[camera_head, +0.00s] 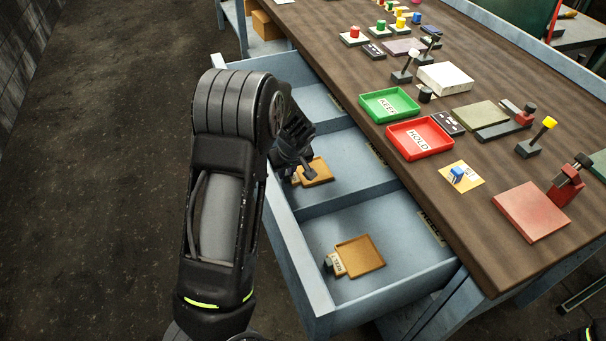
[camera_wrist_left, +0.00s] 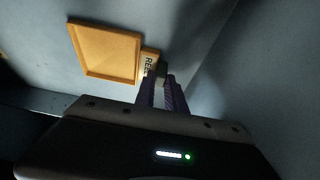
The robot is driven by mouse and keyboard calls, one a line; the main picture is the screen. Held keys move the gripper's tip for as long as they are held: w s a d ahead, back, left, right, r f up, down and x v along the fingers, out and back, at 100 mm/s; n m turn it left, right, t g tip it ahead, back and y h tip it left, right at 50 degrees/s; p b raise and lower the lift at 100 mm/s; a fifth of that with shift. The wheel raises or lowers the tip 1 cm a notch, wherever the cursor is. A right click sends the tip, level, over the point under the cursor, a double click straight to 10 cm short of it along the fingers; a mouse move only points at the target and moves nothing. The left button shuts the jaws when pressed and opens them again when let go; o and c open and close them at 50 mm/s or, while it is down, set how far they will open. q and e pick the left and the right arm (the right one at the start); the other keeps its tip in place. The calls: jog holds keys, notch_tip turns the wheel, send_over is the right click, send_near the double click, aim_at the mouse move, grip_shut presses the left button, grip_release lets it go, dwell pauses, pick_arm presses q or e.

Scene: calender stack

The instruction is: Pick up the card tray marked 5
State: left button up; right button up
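An orange card tray (camera_head: 318,172) lies in the middle compartment of the open drawer. It also shows in the left wrist view (camera_wrist_left: 106,50), with a pale label (camera_wrist_left: 148,64) reading "REE…" at its edge and a small grey block (camera_wrist_left: 157,76) beside the label. My left gripper (camera_head: 305,168) reaches down to this tray's near-left side. Its purple fingertips (camera_wrist_left: 163,88) are at the block; whether they are clamped on it is unclear. A second orange tray (camera_head: 360,256), with a label and a dark knob, lies in the front compartment. I cannot read a 5 on either. My right gripper is not in view.
The grey drawer's dividers (camera_head: 347,200) and outer wall (camera_head: 300,265) stand around my left gripper. The brown worktop (camera_head: 460,220) overhangs at the right, holding a green tray (camera_head: 388,104), a red tray (camera_head: 420,138) and several blocks. The floor at left is clear.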

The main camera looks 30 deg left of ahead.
pick_arm(q)
grip_shut()
jog(key=shift+r, duration=0.2)
notch_tip(320, 180, up, 18)
jog(key=p, duration=0.1)
jog(key=shift+f, duration=0.15)
dwell(0.5)
jog(key=shift+d, duration=0.1)
dwell(0.4)
